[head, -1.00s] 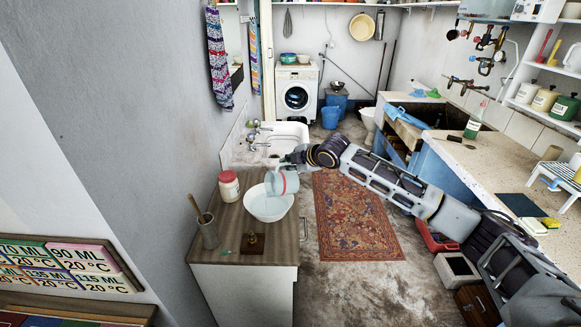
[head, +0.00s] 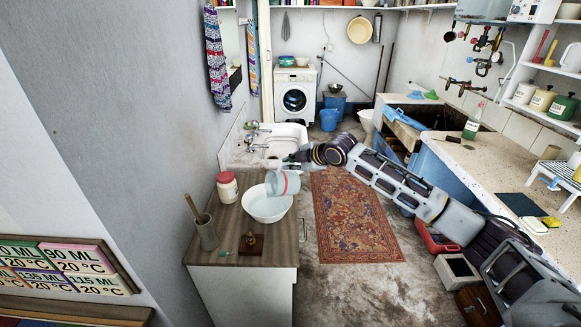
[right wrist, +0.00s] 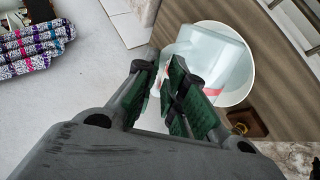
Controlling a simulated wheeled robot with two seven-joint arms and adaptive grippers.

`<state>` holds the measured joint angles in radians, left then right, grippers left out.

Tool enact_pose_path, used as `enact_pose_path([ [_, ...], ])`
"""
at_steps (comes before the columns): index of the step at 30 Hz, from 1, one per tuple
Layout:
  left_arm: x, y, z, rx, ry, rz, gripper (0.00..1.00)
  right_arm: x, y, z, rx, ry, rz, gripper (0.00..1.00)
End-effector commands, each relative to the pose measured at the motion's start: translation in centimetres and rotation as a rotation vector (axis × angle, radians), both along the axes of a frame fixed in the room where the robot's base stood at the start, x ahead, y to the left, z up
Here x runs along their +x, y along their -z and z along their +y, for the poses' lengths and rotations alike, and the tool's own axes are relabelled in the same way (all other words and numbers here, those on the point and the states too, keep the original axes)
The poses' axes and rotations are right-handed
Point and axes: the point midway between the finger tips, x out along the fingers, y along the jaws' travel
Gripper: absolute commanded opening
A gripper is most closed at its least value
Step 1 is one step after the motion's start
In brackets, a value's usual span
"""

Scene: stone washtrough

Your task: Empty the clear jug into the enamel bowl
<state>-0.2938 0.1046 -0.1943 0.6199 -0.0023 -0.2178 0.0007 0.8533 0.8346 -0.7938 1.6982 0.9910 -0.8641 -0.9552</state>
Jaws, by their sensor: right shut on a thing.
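The clear jug (head: 283,183), pale blue-tinted with a red band, is tipped well over on its side above the white enamel bowl (head: 266,213). My right gripper (head: 293,160) is shut on the jug, on its far side. In the right wrist view the green-padded fingers (right wrist: 172,82) close at the jug (right wrist: 222,62), and the bowl's rim (right wrist: 246,88) shows beneath it. I cannot make out any stream or how much is in the jug or bowl. My left gripper is not in view.
The bowl stands on a wooden-topped cabinet (head: 224,243). A red-lidded jar (head: 227,188), a grey pot with a wooden handle (head: 207,233) and a small brass object (head: 251,244) stand around it. A white sink (head: 290,136) lies behind; a patterned rug (head: 353,217) is on the floor.

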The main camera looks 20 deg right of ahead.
Motion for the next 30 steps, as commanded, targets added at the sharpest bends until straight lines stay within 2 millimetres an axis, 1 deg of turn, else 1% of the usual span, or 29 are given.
enact_pose_path([
  [2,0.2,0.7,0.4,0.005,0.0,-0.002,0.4,0.1,0.2,-0.4,0.023,0.003,0.004,0.0],
  [6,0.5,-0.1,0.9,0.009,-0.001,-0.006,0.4,0.2,0.1,-1.0,0.07,0.001,0.019,0.0],
  [12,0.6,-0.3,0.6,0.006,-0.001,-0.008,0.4,0.4,0.0,-1.4,0.111,0.0,0.026,0.0],
  [19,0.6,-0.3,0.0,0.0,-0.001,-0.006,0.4,0.4,0.1,-1.5,0.119,0.0,0.028,0.0],
  [30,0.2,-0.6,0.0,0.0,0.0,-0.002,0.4,0.3,-0.1,-1.4,0.117,0.001,0.03,0.0],
])
